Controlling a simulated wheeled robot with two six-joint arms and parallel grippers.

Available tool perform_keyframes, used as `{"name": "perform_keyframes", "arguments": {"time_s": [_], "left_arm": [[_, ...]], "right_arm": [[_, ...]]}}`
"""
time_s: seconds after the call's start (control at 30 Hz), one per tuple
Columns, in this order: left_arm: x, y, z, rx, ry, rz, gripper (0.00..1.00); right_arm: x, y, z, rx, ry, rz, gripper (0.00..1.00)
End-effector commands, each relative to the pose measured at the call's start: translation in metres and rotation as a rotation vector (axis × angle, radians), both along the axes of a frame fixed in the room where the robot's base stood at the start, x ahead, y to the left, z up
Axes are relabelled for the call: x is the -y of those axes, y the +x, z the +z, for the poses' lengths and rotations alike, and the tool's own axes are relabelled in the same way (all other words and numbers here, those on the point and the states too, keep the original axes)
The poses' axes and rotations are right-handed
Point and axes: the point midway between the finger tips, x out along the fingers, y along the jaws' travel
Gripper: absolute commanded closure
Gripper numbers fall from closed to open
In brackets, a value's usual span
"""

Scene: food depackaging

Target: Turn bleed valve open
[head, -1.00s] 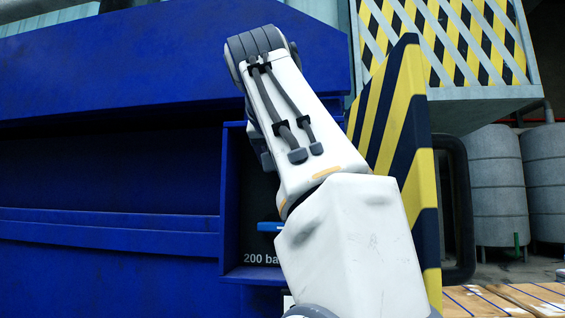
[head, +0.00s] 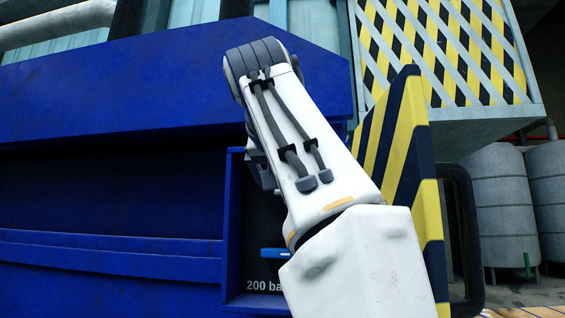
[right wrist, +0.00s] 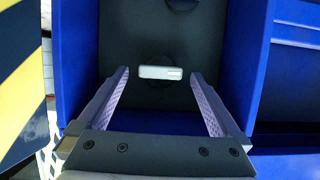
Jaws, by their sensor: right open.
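A pale grey bar-shaped handle (right wrist: 160,72) sits on a dark panel (right wrist: 125,38) inside a blue recess in the right wrist view. I take it for the bleed valve, but no label on it can be read. My right gripper (right wrist: 160,76) is open, with its fingertips on either side of the bar and a gap on both sides. In the head view my right arm covers most of the recess and hides this gripper. A blue handle (head: 275,253) shows at the recess's lower part, above the text "200 ba". My left gripper is not in view.
Blue recess walls (right wrist: 78,60) stand close on both sides of the gripper. A yellow-black striped plate (head: 405,150) stands right of the recess. Behind it are a striped cage (head: 450,60), a dark tube frame (head: 470,235) and grey tanks (head: 500,200).

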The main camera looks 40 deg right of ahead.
Motion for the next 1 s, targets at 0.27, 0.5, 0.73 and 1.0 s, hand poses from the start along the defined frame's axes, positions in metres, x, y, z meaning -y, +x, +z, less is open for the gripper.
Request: {"name": "perform_keyframes", "arguments": {"time_s": [0.27,0.5,0.73,1.0], "left_arm": [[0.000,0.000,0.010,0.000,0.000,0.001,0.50],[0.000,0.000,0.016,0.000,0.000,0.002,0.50],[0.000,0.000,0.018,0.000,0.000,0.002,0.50],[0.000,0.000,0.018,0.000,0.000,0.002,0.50]], "right_arm": [[-0.033,-0.026,0.019,0.001,0.001,0.010,0.00],[-0.050,-0.042,0.028,-0.001,0.001,0.005,0.00],[-0.055,-0.049,0.031,-0.001,0.002,0.001,0.00],[-0.056,-0.050,0.031,0.000,0.001,-0.001,0.00]]}}
